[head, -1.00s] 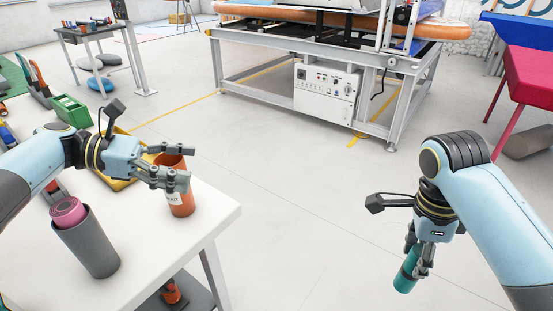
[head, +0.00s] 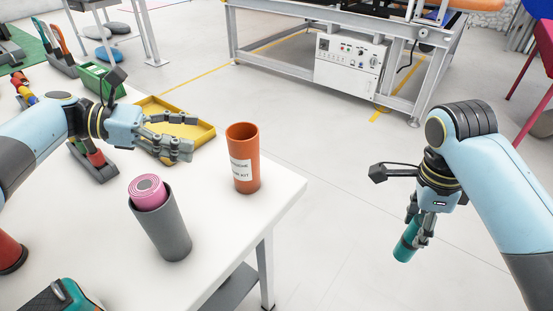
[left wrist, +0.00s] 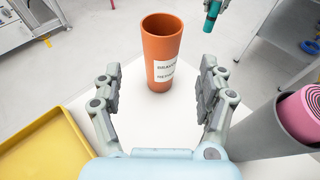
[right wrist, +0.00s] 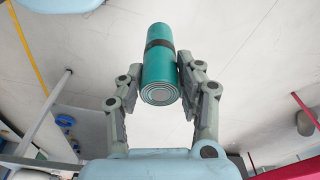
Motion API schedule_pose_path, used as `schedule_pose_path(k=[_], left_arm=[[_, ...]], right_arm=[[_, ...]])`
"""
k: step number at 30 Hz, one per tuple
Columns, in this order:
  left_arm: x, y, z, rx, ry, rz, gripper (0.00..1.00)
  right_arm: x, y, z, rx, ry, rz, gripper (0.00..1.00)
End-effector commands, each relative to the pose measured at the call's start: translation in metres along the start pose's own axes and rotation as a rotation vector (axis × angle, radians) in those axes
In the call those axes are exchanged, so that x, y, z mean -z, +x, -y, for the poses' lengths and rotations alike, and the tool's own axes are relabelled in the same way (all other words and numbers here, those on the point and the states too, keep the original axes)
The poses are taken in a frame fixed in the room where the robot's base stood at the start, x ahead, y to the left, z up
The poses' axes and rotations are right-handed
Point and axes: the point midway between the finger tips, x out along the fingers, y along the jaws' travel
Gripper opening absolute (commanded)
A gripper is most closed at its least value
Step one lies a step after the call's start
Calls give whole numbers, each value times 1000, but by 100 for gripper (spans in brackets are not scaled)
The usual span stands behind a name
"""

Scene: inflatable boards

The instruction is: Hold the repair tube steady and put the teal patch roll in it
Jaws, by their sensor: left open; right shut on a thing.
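The orange repair tube (head: 243,172), with a white label, stands upright and open at the top near the right corner of the white table. In the left wrist view the tube (left wrist: 158,50) is ahead of and between my open left fingers, apart from them. My left gripper (head: 178,135) is open and empty, left of the tube in the head view; it also shows in the left wrist view (left wrist: 158,95). The teal patch roll (head: 406,240) has a dark band and hangs tilted in my right gripper (head: 422,232), off the table's right side. It also shows in the right wrist view (right wrist: 158,65).
A grey tube (head: 165,232) holding a pink roll (head: 148,192) stands on the table left of the orange tube. A yellow tray (head: 190,118) lies behind my left gripper. A green box (head: 100,82) is at the far left. Open floor lies between the table and my right gripper.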

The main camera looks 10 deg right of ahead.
Motion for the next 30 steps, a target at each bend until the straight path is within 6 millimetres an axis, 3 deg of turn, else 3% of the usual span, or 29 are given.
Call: schedule_pose_path(k=[17, 23, 30], left_arm=[[83, 26, 3, 4, -13, 1, 75], [88, 34, 3, 5, -13, 2, 75], [88, 65, 4, 6, -13, 3, 75]], right_arm=[[-8, 84, -4, -13, -2, -7, 4], [-9, 91, -4, -14, -2, -7, 4], [-10, 101, -4, -16, -2, -8, 4]])
